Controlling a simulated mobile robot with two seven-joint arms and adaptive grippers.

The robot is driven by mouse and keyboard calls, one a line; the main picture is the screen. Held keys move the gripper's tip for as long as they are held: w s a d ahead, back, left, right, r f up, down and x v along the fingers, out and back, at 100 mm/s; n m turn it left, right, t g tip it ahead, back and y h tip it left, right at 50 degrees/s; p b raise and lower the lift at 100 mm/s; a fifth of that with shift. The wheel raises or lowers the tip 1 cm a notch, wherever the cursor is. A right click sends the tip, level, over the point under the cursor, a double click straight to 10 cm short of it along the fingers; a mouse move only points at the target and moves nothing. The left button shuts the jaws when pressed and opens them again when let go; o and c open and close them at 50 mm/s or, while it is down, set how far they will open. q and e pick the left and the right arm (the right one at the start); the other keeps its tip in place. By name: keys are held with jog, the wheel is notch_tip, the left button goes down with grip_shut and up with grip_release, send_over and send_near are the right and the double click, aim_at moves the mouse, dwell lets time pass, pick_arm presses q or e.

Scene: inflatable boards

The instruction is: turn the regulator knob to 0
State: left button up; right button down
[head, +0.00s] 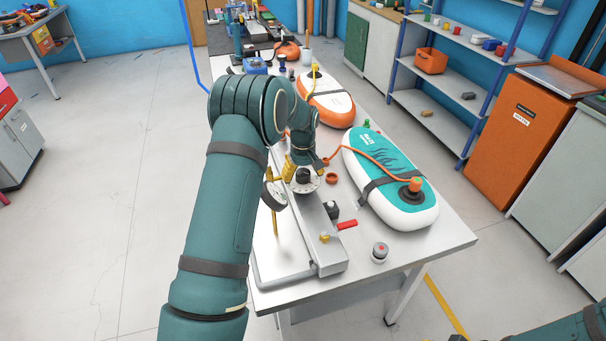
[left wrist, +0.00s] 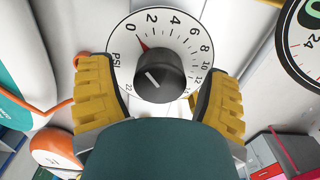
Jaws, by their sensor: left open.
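The black regulator knob (left wrist: 165,75) sits at the centre of a round white PSI dial (left wrist: 180,22). My left gripper (left wrist: 160,68) is open, with one yellow finger on each side of the knob. Gaps show between the fingers and the knob. In the head view the knob (head: 304,175) and my left gripper (head: 298,167) show small, partly behind my arm.
A second gauge (left wrist: 306,40) stands close to the dial. On the workbench (head: 440,235) lie a teal and white board (head: 415,212) with an orange hose, an orange and white board (head: 325,95), and a red-handled part (head: 347,225). Shelves stand at the right.

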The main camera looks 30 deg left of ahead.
aim_at(303, 172)
pick_arm(q)
notch_tip(303, 172, up, 12)
dwell(0.5)
dwell(0.5)
